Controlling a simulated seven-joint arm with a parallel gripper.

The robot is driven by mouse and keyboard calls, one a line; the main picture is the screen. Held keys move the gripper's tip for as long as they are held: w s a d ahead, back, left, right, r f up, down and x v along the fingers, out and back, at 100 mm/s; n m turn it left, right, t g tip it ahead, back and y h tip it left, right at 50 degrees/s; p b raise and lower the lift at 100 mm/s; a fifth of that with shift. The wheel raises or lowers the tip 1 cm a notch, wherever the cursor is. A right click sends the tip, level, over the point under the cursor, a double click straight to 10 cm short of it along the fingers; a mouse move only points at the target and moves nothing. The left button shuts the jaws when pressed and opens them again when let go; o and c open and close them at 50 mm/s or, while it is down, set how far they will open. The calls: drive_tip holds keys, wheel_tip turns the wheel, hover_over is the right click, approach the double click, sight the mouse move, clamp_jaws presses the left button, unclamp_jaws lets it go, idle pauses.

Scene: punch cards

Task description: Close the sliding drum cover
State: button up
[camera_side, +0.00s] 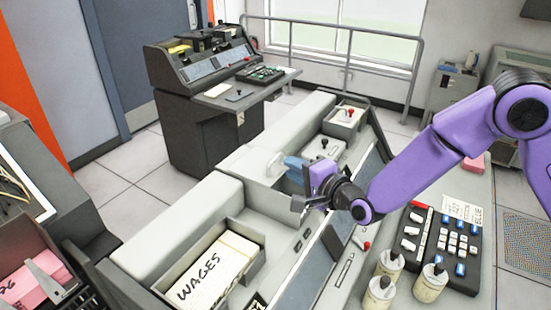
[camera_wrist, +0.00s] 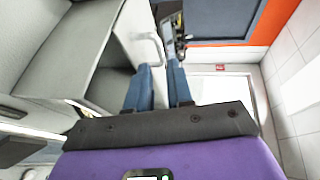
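The drum cover appears to be the pale grey panel (camera_side: 262,160) in the middle of the long machine. It also seems to show in the wrist view as the grey panel (camera_wrist: 135,28), with a dark recess beside it. A white bar handle (camera_wrist: 158,42) stands out from it. My gripper (camera_side: 280,165) has blue fingers pointing left at the pale panel in the side view. In the wrist view the fingers of my gripper (camera_wrist: 160,66) are slightly apart, with the handle's end at the gap between their tips. Whether they touch the handle is unclear.
An open tray with WAGES cards (camera_side: 217,268) is at the machine's front left. A keypad (camera_side: 440,243) and several cream cylinders (camera_side: 430,284) sit on the right desk. A dark console (camera_side: 205,100) stands behind.

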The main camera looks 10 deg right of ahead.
sight(276, 157)
drive_tip(key=shift+x, duration=3.8)
clamp_jaws()
